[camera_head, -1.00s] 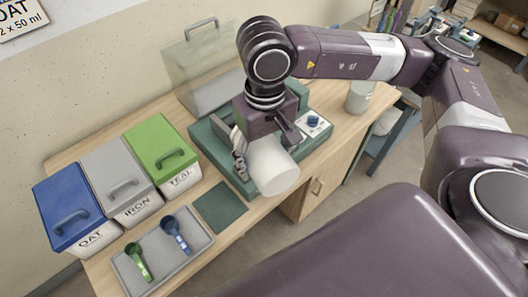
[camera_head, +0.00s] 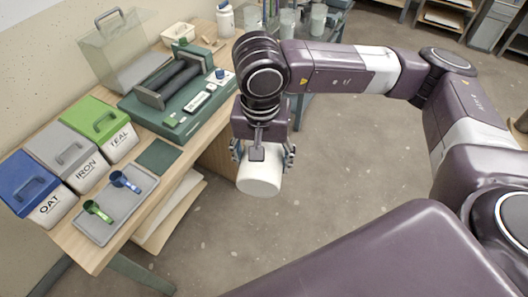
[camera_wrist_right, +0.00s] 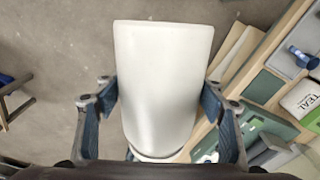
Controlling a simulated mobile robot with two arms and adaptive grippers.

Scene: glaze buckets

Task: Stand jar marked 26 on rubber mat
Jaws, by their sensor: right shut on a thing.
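My right gripper (camera_head: 263,154) is shut on a plain white jar (camera_head: 259,180). It holds the jar over open floor, to the right of the bench's front edge. In the right wrist view the jar (camera_wrist_right: 163,80) sits tilted between the two blue finger pads. No number shows on the side in view, so I cannot read its mark. The rubber mat (camera_head: 159,157) is a dark green square lying bare on the bench, left of the gripper. It also shows in the right wrist view (camera_wrist_right: 262,87). My left gripper is not in view.
A grey tray (camera_head: 106,225) with a green and a blue scoop lies in front of the mat. Blue, grey and green lidded bins (camera_head: 101,124) stand to the left. A green roller machine (camera_head: 180,97) stands behind the mat. White jars stand further back.

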